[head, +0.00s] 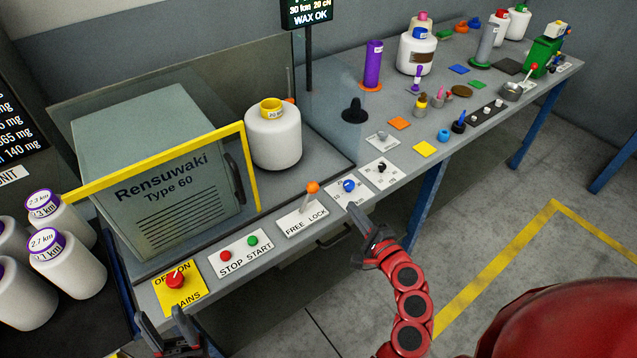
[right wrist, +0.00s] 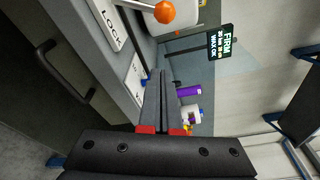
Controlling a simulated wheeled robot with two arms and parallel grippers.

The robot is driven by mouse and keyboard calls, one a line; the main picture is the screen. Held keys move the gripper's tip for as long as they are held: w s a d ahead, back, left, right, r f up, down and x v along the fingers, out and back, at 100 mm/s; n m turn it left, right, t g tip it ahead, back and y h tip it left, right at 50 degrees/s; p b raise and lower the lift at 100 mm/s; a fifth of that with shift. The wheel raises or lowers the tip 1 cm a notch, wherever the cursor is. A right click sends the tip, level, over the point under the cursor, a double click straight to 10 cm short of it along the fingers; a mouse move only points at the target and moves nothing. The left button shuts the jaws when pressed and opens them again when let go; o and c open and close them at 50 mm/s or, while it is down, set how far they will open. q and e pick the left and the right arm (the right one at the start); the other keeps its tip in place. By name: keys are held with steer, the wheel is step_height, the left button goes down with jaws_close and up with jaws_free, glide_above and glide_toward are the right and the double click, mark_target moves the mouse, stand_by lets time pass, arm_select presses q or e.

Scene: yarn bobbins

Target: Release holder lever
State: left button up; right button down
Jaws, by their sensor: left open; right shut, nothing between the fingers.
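The holder lever (head: 309,194) is a pale rod with an orange knob, rising from a white plate marked FREE LOCK (head: 303,219) on the bench's front edge. The rod leans slightly right at its top. The orange knob also shows at the top of the right wrist view (right wrist: 164,11). My right gripper (head: 353,212) is shut and empty, in front of the bench, right of and below the lever and apart from it. In the right wrist view its fingers (right wrist: 155,80) lie together. My left gripper (head: 160,320) is open and empty at the bottom left, near the red mains switch (head: 175,280).
A STOP START plate (head: 239,252) and a blue knob plate (head: 348,187) flank the lever plate. Behind stand a large white bobbin (head: 273,140) and the Rensuwaki machine (head: 165,185) with a yellow frame. The floor in front is open.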

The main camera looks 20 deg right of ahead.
mark_target(307, 198)
steer(key=shift+r, duration=0.1)
steer(key=w, duration=0.3)
steer(key=w+a+p, duration=0.1)
steer(key=w, duration=0.2)
steer(key=w+a+p, duration=0.1)
steer(key=w, duration=0.2)
steer(key=shift+w+f, duration=0.25)
steer(key=shift+s+a+r+p, duration=0.25)
steer(key=shift+s+a+p, duration=0.05)
steer(key=shift+a+p, duration=0.3)
steer(key=shift+s+a+r+p, duration=0.25)
steer(key=shift+a+p, duration=0.3)
steer(key=shift+a, duration=0.05)
steer(key=shift+s+a+r, duration=0.1)
steer(key=shift+s+a, duration=0.2)
steer(key=shift+a, duration=0.1)
